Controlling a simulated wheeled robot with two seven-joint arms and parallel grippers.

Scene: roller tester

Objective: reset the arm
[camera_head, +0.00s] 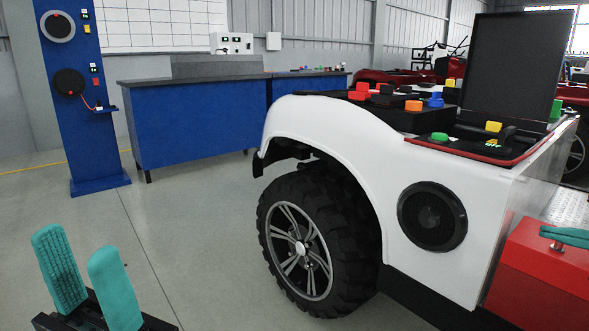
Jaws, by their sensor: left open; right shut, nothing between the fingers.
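My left gripper (76,246) is at the lower left, with two teal fingers standing up from a black base. The fingers are apart, with nothing between them. It is over the grey floor, to the left of the white vehicle body and apart from it. The rest of my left arm is outside the frame.
A white vehicle body (362,122) with a black tyre (330,215) fills the right, with coloured parts and a dark screen (513,65) on top. A blue bench (190,122) and blue column (80,120) stand behind. The middle floor is clear.

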